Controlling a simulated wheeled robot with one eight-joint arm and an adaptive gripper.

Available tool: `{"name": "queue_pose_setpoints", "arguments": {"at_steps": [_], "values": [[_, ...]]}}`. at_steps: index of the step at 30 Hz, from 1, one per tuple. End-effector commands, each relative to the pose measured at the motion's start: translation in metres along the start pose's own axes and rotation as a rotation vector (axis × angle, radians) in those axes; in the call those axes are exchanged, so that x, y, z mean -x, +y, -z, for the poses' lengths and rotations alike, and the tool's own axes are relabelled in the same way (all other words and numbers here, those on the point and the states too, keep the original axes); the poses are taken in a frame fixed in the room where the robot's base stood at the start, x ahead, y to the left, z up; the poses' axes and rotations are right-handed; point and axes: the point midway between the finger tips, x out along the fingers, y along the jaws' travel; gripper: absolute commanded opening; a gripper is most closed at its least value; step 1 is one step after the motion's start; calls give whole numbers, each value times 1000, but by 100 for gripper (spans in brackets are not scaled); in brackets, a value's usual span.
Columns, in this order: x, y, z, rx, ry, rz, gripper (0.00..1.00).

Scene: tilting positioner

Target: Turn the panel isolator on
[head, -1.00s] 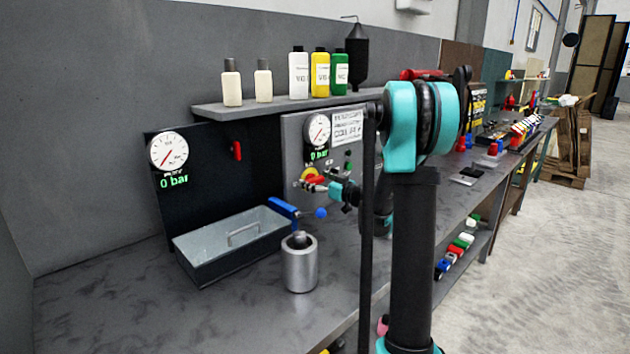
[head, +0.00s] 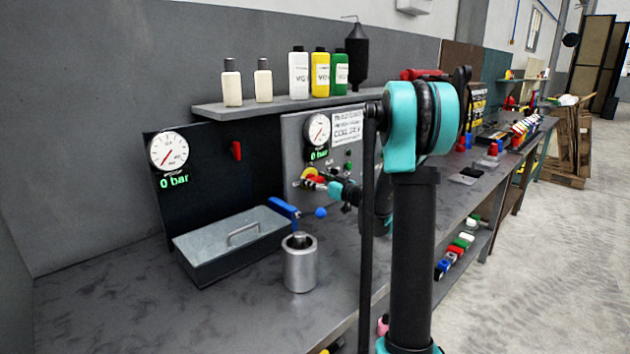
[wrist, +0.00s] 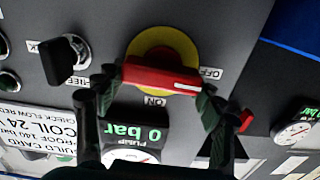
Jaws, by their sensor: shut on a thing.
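The panel isolator is a red handle (wrist: 160,78) on a yellow disc (wrist: 152,45), with OFF and ON labels beside it on the grey panel. In the wrist view the handle lies nearly level, its white mark towards the OFF label at right. The ON label is below the disc. My gripper (wrist: 157,88) has one dark finger at each end of the handle and is shut on it. In the head view the isolator's yellow disc (head: 308,172) shows small, partly covered by my gripper (head: 322,184).
A black selector knob (wrist: 60,58) sits beside the isolator. The pump gauge (head: 318,129) reads 0 bar, as does the left gauge (head: 168,151).

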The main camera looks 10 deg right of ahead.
Motion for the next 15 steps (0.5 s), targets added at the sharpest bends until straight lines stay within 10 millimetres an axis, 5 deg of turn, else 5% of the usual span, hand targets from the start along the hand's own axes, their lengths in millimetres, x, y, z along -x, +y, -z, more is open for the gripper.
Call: {"name": "queue_pose_setpoints", "arguments": {"at_steps": [15], "values": [[0, 4, -1, -409, -1, 1, 40]]}}
